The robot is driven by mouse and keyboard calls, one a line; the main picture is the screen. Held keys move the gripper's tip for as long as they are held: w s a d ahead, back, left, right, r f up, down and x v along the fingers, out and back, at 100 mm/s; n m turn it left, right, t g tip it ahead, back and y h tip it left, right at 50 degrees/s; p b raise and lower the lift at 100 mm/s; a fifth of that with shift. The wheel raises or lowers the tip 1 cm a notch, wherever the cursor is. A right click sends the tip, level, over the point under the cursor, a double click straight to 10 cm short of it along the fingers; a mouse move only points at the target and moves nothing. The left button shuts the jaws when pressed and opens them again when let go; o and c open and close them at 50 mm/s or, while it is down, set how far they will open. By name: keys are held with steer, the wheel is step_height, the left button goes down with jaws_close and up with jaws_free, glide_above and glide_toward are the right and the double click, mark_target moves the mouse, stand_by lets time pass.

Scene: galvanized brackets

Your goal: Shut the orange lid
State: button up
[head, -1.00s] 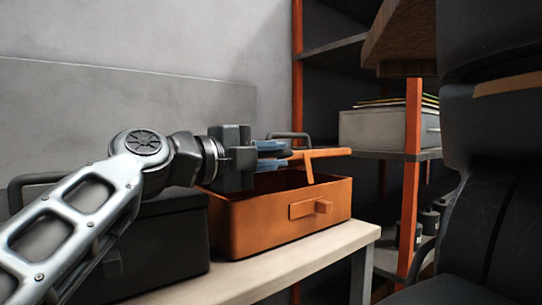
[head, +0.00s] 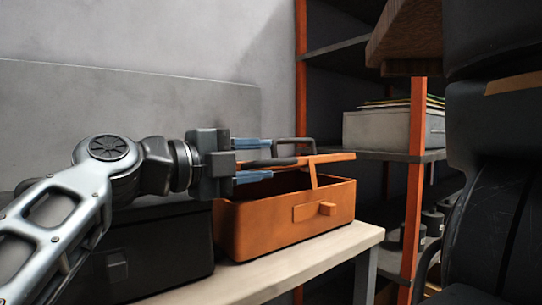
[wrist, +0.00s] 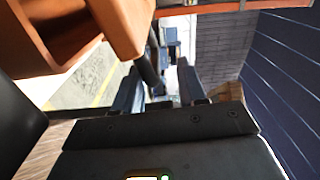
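The orange toolbox (head: 265,228) stands on a pale bench. Its orange lid (head: 335,157) is raised, seen almost edge-on above the box, with a dark opening below it. A dark handle (head: 285,161) sits at the lid's left end. My gripper (head: 254,160) is open, its blue-grey fingers apart above and below the handle's bar in the head view. In the wrist view, the dark bar (wrist: 147,68) shows between the spread fingers (wrist: 156,90), and part of the orange toolbox (wrist: 120,22) is at upper left. Whether a finger touches the bar is unclear.
A black toolbox (head: 155,245) stands close to the left of the orange one, under my arm. The bench (head: 300,260) has a narrow bare strip in front. Shelving with orange posts (head: 414,200) stands right, holding a grey box (head: 385,130).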

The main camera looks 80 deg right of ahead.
steer(key=v, duration=0.3)
steer(key=shift+w+a, duration=0.3)
stand_by(0.4)
